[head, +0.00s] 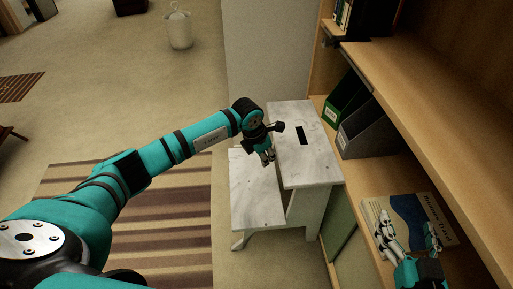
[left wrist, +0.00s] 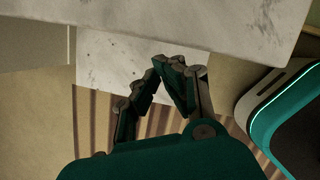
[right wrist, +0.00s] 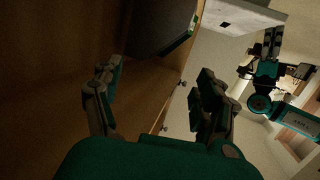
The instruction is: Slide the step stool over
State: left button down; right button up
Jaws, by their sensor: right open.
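The step stool (head: 311,165) is white and marbled, with two steps and a dark slot in its top. It stands upright beside the bookshelf. My left gripper (head: 267,157) is beside the top step and above the lower step. In the left wrist view its fingers (left wrist: 167,66) come together with nothing seen between them, near the edge of the stool top (left wrist: 200,22); contact is unclear. My right gripper (head: 407,222) is open and empty by the shelf; its parted fingers (right wrist: 158,80) show in the right wrist view, with part of the stool (right wrist: 245,14) beyond.
The wooden bookshelf (head: 440,120) closes off the right side, holding green (head: 342,97) and grey (head: 366,130) file holders. A book (head: 425,215) lies behind my right gripper. A striped rug (head: 170,230) is left of the stool.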

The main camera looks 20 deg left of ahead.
pick_arm(q)
jog(key=p+v, duration=0.2)
jog(key=v, duration=0.8)
jog(key=shift+p, duration=0.3)
pick_arm(e)
jog(key=s+d+f+g+h, duration=0.2)
jog(key=s+d+f+g, duration=0.1)
jog(key=s+f+g, duration=0.4)
notch_tip(320, 180, down, 3)
jog(key=shift+s+d+r+g, duration=0.1)
jog(key=shift+s+d+g, duration=0.2)
jog(key=shift+s, duration=0.1)
pick_arm(q)
jog(key=c, duration=2)
grip_release()
